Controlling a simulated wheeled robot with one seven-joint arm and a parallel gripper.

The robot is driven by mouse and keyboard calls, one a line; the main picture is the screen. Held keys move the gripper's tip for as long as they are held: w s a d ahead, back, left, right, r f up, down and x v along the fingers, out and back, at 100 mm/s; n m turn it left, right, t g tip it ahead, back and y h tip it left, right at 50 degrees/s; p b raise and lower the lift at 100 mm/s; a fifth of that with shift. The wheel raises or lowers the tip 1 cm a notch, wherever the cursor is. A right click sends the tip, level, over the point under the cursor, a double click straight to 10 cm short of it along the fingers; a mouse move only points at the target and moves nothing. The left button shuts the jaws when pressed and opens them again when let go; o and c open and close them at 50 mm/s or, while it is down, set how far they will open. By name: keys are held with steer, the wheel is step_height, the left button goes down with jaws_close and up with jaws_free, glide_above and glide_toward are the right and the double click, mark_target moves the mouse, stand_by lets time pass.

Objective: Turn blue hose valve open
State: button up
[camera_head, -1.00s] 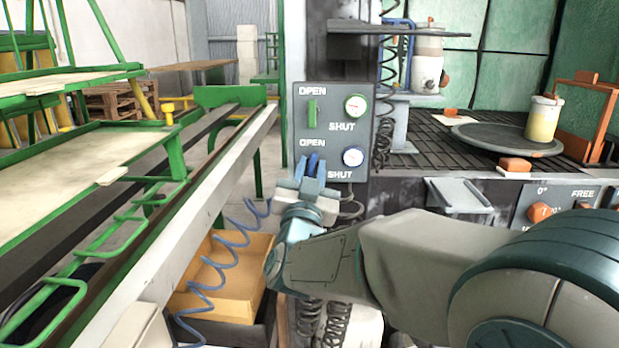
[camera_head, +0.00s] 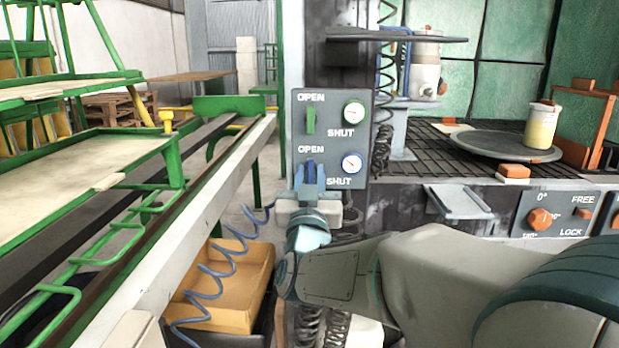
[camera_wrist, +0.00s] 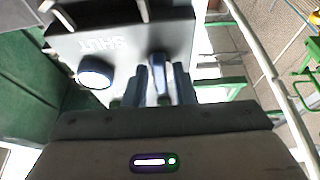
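The blue hose valve's handle (camera_head: 310,168) is on the grey panel's lower row, pointing roughly up and down, with OPEN above it and SHUT to its lower right. The wrist view shows the handle (camera_wrist: 158,72) upside down, between my two fingers. My gripper (camera_head: 310,182) is just in front of the panel and open, with one finger on each side of the handle. In the wrist view, my gripper (camera_wrist: 161,86) shows narrow gaps beside the handle. Contact with the handle cannot be made out.
A green valve handle (camera_head: 310,120) sits just above on the same panel (camera_head: 333,104). White gauges (camera_head: 352,163) are to the right. A blue coiled hose (camera_head: 222,262) hangs at lower left over a yellow box (camera_head: 240,285). A green-framed conveyor (camera_head: 215,160) runs along the left.

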steer(key=shift+o, duration=0.6)
steer(key=shift+s, duration=0.1)
steer(key=v, duration=1.3)
steer(key=shift+s+f, duration=0.2)
steer(key=shift+s, duration=0.1)
steer(key=shift+a, duration=0.1)
steer(key=w+d+r+n+g+y+p, duration=0.1)
steer(key=w+r+n+g+y+p, duration=0.25)
steer(key=g+p, duration=0.6)
steer(key=s+d+r+m+g+h+p, duration=0.1)
steer(key=s+d+r+g+p, duration=0.2)
steer(key=s+d+g+p, duration=0.2)
steer(key=s+d+r+m+g+h+p, duration=0.1)
steer(key=s+d+r+m+g+p, duration=0.1)
steer(key=s+d+g+p, duration=0.3)
steer(key=s+d+r+p, duration=0.1)
steer(key=s+d+p, duration=0.3)
steer(key=p, duration=0.5)
steer(key=shift+s+d+r+h, duration=0.35)
steer(key=shift+s, duration=0.7)
